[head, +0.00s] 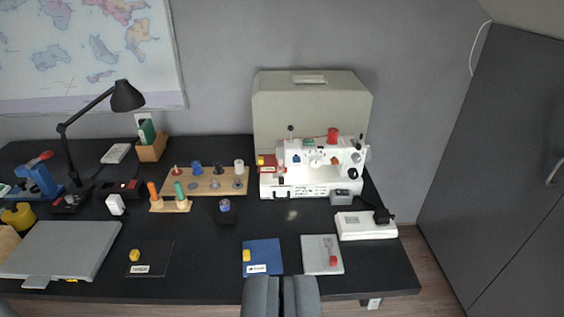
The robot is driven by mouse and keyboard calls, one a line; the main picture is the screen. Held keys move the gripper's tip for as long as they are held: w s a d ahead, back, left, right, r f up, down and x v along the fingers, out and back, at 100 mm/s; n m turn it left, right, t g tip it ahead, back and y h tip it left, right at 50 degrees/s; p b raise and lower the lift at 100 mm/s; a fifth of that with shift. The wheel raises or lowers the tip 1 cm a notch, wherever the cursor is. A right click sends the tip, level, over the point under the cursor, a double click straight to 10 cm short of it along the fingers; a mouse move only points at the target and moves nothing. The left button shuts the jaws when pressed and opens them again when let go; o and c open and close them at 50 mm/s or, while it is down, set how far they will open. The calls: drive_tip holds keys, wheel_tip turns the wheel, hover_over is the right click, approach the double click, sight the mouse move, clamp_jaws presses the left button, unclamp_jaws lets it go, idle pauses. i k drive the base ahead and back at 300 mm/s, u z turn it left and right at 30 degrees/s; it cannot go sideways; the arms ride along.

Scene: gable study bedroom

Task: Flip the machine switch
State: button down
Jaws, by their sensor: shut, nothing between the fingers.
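A white sewing machine (330,183) stands at the back right of the black desk, in front of a beige case (312,110). A red spool (332,136) sits on top of it. A small grey box (342,198) is at its front right foot; I cannot tell whether this is the machine switch. A switch lever and its position are too small to make out. My gripper (282,290) is at the bottom centre, shut and empty, pointing toward the desk. In the picture it is below the machine and overlaps the desk's front edge.
Between my gripper and the machine lie a blue mat (263,252) and a grey plate with a red block (317,244). A white box (360,231) with a black plug (382,215) is at right. A spool board (208,184) and lamp (126,96) stand left.

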sight(343, 192)
drive_tip(key=i, duration=0.9)
drive_tip(key=u, duration=0.05)
